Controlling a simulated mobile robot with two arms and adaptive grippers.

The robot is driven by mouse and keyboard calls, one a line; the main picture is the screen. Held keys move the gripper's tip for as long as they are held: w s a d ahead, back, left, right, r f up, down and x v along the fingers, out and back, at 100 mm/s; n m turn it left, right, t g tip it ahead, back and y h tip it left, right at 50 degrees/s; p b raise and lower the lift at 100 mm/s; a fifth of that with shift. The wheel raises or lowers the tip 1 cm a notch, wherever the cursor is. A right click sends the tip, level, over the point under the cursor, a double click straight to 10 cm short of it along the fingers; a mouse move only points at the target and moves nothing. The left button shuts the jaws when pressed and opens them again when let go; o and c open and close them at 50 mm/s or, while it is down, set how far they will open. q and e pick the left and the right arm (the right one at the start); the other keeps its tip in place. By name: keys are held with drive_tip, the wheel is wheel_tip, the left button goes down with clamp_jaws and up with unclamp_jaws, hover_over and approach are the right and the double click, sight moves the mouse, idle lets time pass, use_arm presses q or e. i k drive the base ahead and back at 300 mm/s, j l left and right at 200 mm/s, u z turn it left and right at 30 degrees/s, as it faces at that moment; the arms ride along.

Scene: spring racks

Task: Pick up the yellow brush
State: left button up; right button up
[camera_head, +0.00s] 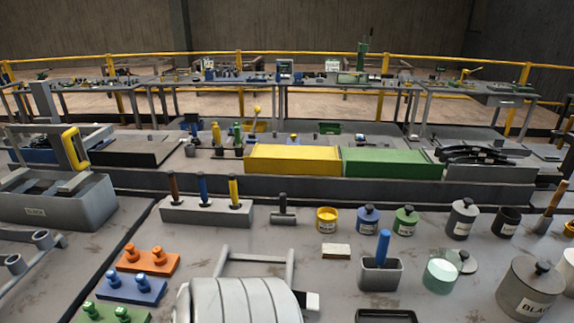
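The yellow brush (234,192) stands upright in a long grey holder block (180,216) left of centre on the bench. Only its yellow handle shows clearly; its lower end is hidden in the block. A blue-handled brush (203,190) stands beside it to the left, and a dark brown-handled one (173,187) stands at the left end of the block. I cannot make out either of my grippers in the head view.
Orange (149,262) and blue (131,289) peg blocks lie in front of the holder. A small grey holder with a blue handle (382,247) and several labelled pots, including a yellow pot (327,221), stand to the right. A yellow box (292,159) stands behind.

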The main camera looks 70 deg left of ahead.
sight(235, 204)
drive_tip(key=u, duration=2.75)
